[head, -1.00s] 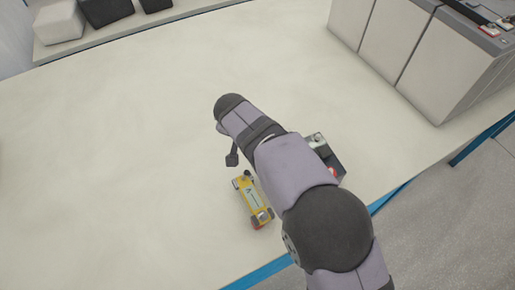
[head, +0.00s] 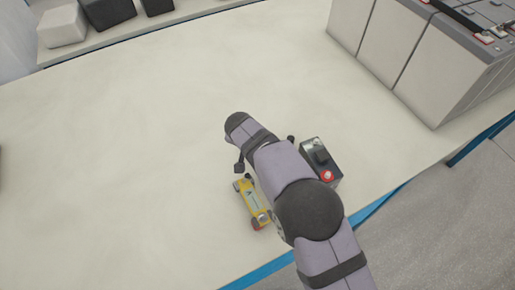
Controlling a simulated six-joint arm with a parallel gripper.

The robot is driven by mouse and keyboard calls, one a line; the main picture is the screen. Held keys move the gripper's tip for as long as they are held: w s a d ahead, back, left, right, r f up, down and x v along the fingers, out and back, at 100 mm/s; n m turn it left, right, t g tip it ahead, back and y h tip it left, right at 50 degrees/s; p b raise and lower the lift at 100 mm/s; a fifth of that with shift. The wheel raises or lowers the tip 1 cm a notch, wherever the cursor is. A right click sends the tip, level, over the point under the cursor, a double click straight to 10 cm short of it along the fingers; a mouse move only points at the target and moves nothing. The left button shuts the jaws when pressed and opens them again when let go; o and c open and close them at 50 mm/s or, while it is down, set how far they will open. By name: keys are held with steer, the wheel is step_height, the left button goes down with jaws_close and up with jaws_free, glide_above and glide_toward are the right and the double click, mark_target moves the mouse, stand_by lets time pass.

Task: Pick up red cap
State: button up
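The red cap (head: 327,176) sits on the near end of a dark battery box (head: 334,184), just right of my arm. A black cap (head: 320,155) sits on the same box, behind the red one. My gripper (head: 265,153) is mostly hidden under my arm. One dark fingertip shows left of the arm and another dark tip shows on its right, wide apart, so it looks open. It is left of the red cap and apart from it. I see nothing held, though the space between the fingers is hidden.
A yellow tool (head: 250,203) with dark and red ends lies left of the arm. Large grey battery blocks (head: 430,60) stand at the upper right. White and black blocks (head: 108,12) sit on a back ledge. The pale table (head: 130,150) is clear at left; its blue edge (head: 265,272) is near.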

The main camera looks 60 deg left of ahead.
steer(key=shift+w+a+f, duration=0.1)
steer(key=shift+f, duration=0.15)
jaws_close()
